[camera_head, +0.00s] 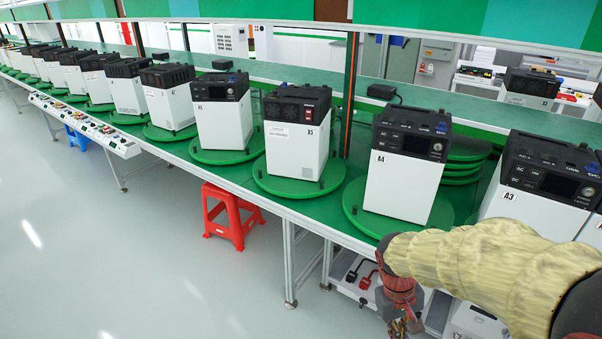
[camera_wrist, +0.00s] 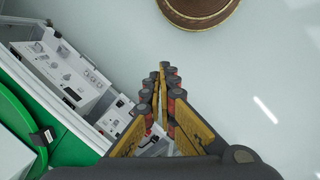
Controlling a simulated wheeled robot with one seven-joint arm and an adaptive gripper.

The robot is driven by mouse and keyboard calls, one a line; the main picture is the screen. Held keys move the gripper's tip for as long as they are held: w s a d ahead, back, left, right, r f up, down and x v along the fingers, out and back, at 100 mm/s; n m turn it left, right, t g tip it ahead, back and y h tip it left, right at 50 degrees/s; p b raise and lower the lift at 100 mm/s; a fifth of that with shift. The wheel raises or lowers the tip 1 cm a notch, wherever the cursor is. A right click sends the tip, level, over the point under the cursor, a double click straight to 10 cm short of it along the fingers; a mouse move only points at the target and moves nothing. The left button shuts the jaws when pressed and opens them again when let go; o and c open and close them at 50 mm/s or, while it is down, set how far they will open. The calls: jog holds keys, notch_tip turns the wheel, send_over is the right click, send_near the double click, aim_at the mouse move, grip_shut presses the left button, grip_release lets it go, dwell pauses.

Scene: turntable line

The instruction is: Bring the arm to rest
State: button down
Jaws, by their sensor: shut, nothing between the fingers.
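My gripper (camera_head: 402,326) hangs at the lower right of the head view, fingers pointing down, in front of the bench's front edge. My arm, in a pale yellow sleeve, reaches in from the right. In the wrist view my gripper (camera_wrist: 167,78) shows its two fingers close together, with nothing held between them. The floor (camera_wrist: 240,60) lies beyond the fingertips. The lowest part of the gripper is partly cut off in the head view.
A long green bench (camera_head: 262,203) carries several white-and-black units on green turntables. The unit marked A4 (camera_head: 402,187) and the unit marked A3 (camera_head: 520,212) stand nearest my arm. A red stool (camera_head: 232,212) stands by the bench. The grey floor at left is clear.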

jog(key=s+a+r+m+t+y, duration=0.1)
jog(key=s+a+r+t, duration=0.1)
jog(key=r, duration=0.7)
jog(key=s+a+r+m+t+y+p, duration=0.1)
jog(key=s+a+r+t, duration=0.1)
jog(key=s+r+t, duration=0.3)
jog(key=v, duration=0.5)
jog(key=c, duration=2.6)
grip_release()
jog(key=shift+r, duration=0.15)
